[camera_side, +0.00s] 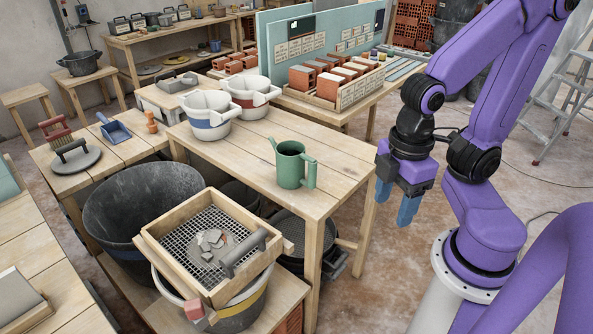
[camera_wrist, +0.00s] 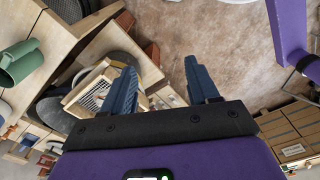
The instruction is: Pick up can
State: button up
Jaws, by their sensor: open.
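The green can (camera_side: 291,168), with a side handle and a spout, stands upright on the wooden table (camera_side: 255,150) near its right end. It also shows in the wrist view (camera_wrist: 20,63) at the left edge. My gripper (camera_side: 395,203) has blue fingers and is to the right of the can, off the table's edge. The fingers point down, spread open with nothing between them, and are apart from the can. In the wrist view the open fingers (camera_wrist: 160,70) are over the floor, away from the can.
Two white buckets (camera_side: 208,125) (camera_side: 250,98) stand on the same table, left of and behind the can. A wooden sieve (camera_side: 160,240) with rubble sits on a bucket in front of the table. A black tub (camera_side: 100,210) is at left. The tabletop around the can is clear.

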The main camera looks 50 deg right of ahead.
jog(key=w+a+f+n+h, duration=0.1)
jog(key=w+f+h, duration=0.3)
jog(key=w, duration=0.7)
jog(key=w+a+f+n+h, duration=0.15)
jog(key=w+h, duration=0.35)
jog(key=w, duration=0.5)
jog(key=n+g+h, duration=0.1)
jog(key=n+h, duration=0.1)
jog(key=h, duration=0.7)
send_near(311, 171)
jog(key=d, duration=0.8)
jog(key=shift+s+d+f, duration=0.1)
jog(key=shift+s, duration=0.05)
jog(key=shift+d, duration=2.55)
grip_shut()
